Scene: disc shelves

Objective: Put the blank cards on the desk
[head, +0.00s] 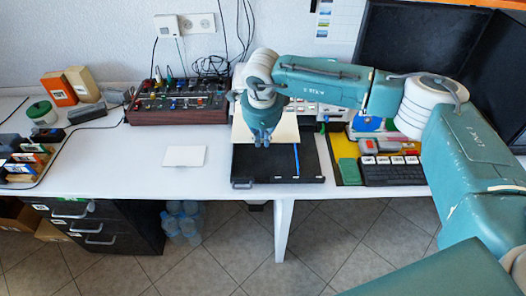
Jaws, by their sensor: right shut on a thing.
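A white blank card (185,156) lies flat on the white desk (120,165), left of the black tray. My right gripper (261,138) points down over the back part of the black flat tray (275,165). It is shut on what looks like a cream blank card (288,129), which shows on both sides of the fingers. The fingers hide the middle of this card, and I cannot tell whether it touches the tray. My left gripper is out of view.
A mixer with knobs (178,103) stands at the back. A black keypad (393,171) and a green case (349,171) lie right of the tray. Boxes and a small rack (28,160) stand at the left. The desk around the white card is clear.

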